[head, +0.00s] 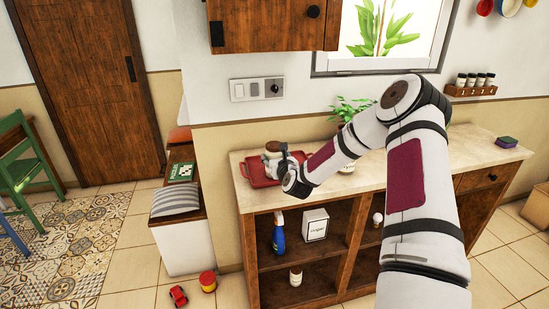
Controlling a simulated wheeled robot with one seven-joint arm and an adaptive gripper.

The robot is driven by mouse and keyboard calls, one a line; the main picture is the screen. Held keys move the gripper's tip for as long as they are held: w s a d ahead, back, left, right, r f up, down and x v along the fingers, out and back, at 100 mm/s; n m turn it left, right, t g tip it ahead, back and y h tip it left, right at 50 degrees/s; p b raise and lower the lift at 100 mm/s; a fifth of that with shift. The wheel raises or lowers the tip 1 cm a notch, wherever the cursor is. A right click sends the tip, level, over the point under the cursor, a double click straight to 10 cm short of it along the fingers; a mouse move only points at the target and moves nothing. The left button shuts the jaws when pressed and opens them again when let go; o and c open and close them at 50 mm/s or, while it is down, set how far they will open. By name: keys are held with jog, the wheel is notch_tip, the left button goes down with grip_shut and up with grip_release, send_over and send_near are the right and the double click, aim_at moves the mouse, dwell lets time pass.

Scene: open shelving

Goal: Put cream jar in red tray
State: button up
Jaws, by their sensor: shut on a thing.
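The red tray (257,177) lies on the counter's left end, partly hidden by my gripper and wrist. My gripper (275,155) is over the tray and shut on the cream jar (273,146), whose brownish lid shows above the fingers. The jar's lower part is largely hidden by the gripper. I cannot tell whether the jar's base touches the tray or hangs just above it.
The counter (482,158) has a potted plant (349,108) at the wall and a purple sponge (506,142) at right. Shelves below hold a blue spray bottle (278,233), white box (315,224) and small jar (296,276). A bench (181,172) stands left.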

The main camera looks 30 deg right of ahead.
jog(key=o, duration=1.6)
jog(key=shift+o, duration=0.2)
jog(key=p+v, duration=0.1)
jog(key=v, duration=1.1)
jog(key=s+a+r+n+g+y, duration=0.2)
jog(key=s+a+r+n+g, duration=0.1)
jog(key=a+n, duration=0.55)
jog(key=s+a+r+n+g+y, duration=0.25)
jog(key=s+a+n, duration=0.2)
jog(key=n, duration=0.75)
jog(key=s+a+r+n+g, duration=0.1)
jog(key=s+r+n, duration=0.3)
jog(key=s, duration=0.6)
jog(key=s+a+r+n+g, duration=0.2)
jog(key=s+a+r+n, duration=0.2)
jog(key=s+n, duration=0.4)
jog(key=s+a+r+n+g, duration=0.2)
jog(key=s+r+n, duration=0.3)
jog(key=s, duration=0.6)
jog(key=shift+s+a+n, duration=0.4)
jog(key=shift+a+n, duration=0.15)
jog(key=shift+n, duration=0.1)
